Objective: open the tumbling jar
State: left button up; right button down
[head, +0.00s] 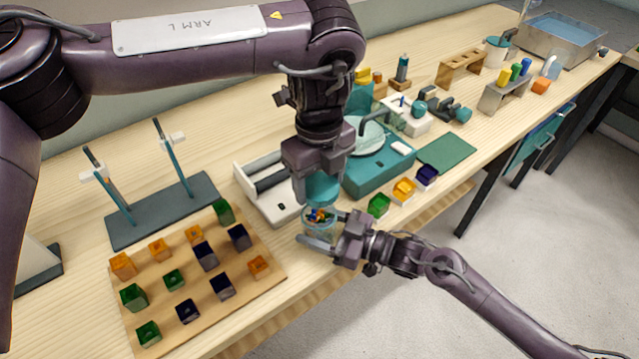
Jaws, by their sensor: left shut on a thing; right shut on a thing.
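The tumbling jar (320,217) is a small clear vessel with colourful bits inside, near the front edge of the bench. My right gripper (321,232) comes from the right and is shut around the jar's body. A teal lid (323,190) is directly above the jar. My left gripper (320,178) points down from above and is shut on this lid. The lid's lower edge is close over the jar's rim; I cannot tell whether they touch. The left fingers partly hide the lid, and the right fingers partly hide the jar.
A wooden board (255,290) with several coloured blocks is at left. Behind it is a dark stand (160,222) with two rods. A white device (262,205) and a teal machine (375,175) are close behind the jar. Coloured cubes (404,188) sit to its right.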

jog(key=shift+c, duration=1.3)
grip_release()
